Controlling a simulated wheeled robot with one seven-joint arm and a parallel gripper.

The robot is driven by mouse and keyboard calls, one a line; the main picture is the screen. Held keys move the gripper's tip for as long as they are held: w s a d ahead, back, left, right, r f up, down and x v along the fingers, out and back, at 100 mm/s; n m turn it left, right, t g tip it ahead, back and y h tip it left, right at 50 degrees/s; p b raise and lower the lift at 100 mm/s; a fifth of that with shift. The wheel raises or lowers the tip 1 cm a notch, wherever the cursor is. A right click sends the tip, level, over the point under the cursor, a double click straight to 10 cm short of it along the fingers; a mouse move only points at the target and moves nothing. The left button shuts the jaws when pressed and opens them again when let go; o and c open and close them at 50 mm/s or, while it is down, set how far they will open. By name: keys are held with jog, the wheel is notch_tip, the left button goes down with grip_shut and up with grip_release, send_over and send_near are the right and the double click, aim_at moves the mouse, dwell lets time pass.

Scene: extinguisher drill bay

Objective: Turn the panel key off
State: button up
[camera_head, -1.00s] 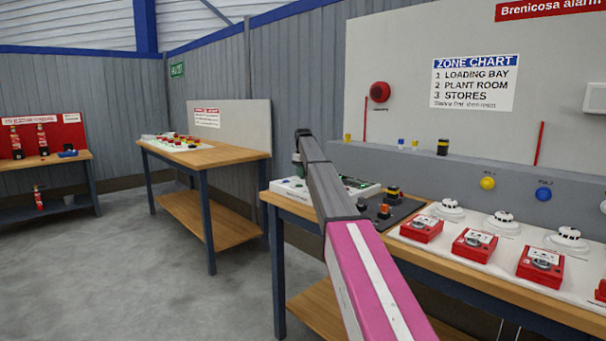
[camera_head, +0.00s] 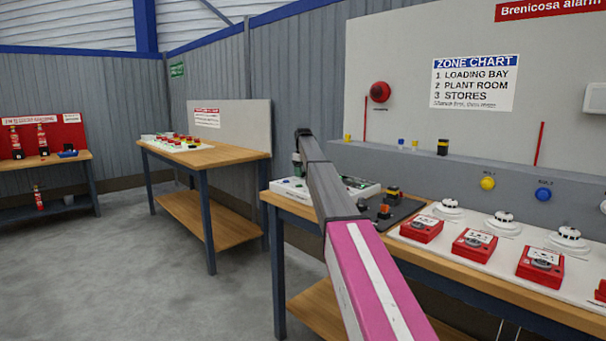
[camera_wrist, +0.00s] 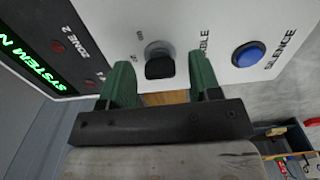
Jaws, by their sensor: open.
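The panel key (camera_wrist: 160,66) shows in the wrist view as a dark knob on a grey round base, set in a white panel face (camera_wrist: 195,22). My gripper (camera_wrist: 162,85) is open, with one green finger to the left of the key and one to the right. The key lies between and just beyond the fingertips, and I cannot tell whether they touch it. The lettering beside the key is partly hidden, so its setting is unclear. In the head view my arm hides part of the panel (camera_head: 292,188) on the bench, and my gripper is hard to make out.
A blue silence button (camera_wrist: 248,55) is right of the key. A dark display (camera_wrist: 30,60) with green text is on the left. In the head view, red call points (camera_head: 473,243) and white detectors (camera_head: 503,222) stand on the bench to the right. Open floor lies left.

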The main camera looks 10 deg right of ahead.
notch_tip(320, 180, up, 11)
jog(key=shift+f, duration=0.15)
jog(key=shift+s, duration=0.1)
dwell(0.4)
